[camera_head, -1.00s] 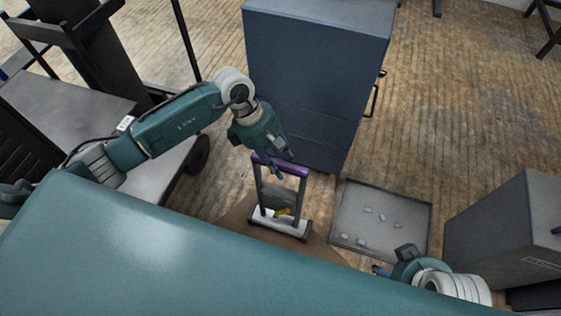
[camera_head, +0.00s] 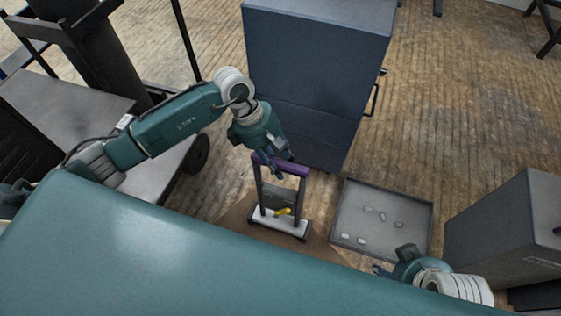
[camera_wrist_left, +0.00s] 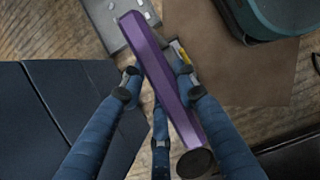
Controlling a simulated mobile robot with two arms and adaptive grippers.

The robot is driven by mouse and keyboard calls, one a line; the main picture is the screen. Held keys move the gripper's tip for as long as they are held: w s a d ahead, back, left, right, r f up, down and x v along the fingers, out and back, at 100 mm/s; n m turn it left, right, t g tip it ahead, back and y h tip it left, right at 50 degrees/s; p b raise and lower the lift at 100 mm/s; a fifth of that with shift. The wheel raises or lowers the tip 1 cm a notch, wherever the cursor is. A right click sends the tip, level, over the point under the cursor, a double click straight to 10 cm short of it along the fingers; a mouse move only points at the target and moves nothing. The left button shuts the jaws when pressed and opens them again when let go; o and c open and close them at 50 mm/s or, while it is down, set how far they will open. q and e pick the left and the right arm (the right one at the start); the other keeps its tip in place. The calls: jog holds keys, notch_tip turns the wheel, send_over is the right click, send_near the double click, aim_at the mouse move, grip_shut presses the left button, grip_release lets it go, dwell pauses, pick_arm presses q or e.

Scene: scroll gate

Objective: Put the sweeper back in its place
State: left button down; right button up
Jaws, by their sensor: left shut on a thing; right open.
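The sweeper (camera_head: 281,223) is an upright frame with dark posts, a white base and a purple top handle, with a yellow piece low between the posts. My left gripper (camera_head: 277,168) is shut on the purple handle from above. In the left wrist view the handle (camera_wrist_left: 165,80) runs slantwise between the blue fingers (camera_wrist_left: 155,88), which hide part of the frame. The sweeper's base is low, over or on a brown mat; I cannot tell whether it touches. My right gripper (camera_head: 381,270) is open and empty at lower right, partly cut off by my body.
A shallow grey tray (camera_head: 349,202) with several small pale pieces lies right of the sweeper. A tall blue-grey cabinet (camera_head: 310,80) stands just behind. A grey box (camera_head: 510,225) stands at the right. A wheeled cart (camera_head: 80,105) is at the left. Open floor lies beyond the tray.

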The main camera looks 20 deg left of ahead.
pick_arm(q)
jog(key=c, duration=1.2)
grip_release()
jog(key=shift+d+r, duration=0.1)
jog(key=shift+r, duration=0.05)
jog(key=shift+s+f, duration=0.1)
jog(key=shift+f, duration=0.15)
jog(key=v, duration=1.2)
jog(key=shift+r, duration=0.2)
